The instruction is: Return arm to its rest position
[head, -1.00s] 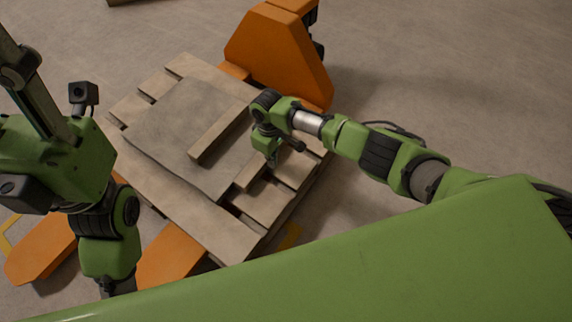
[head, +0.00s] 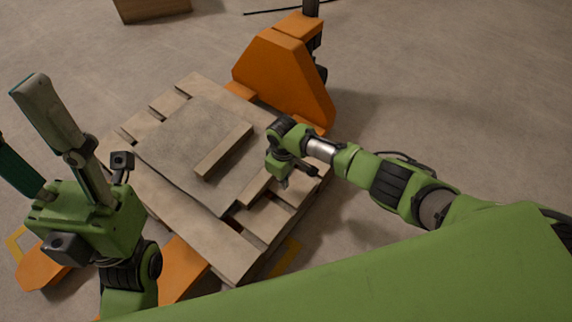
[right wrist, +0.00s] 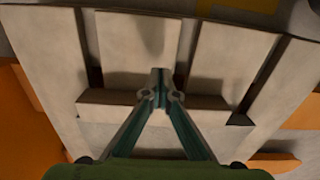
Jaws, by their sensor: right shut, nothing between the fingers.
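My right arm (head: 375,178) reaches in from the right in the head view. Its gripper (head: 283,184) points down over the right edge of a wooden pallet (head: 205,247). In the right wrist view the fingertips of the right gripper (right wrist: 160,76) meet, with nothing between them. They appear in front of a wooden bar and pallet slats; the height gap cannot be told. My left gripper (head: 28,135) is at the left of the head view, fingers pointing up and left, spread apart and empty. One of its fingers is cut by the picture edge.
Floor is clear at right. A brown box (head: 150,10) is far back.

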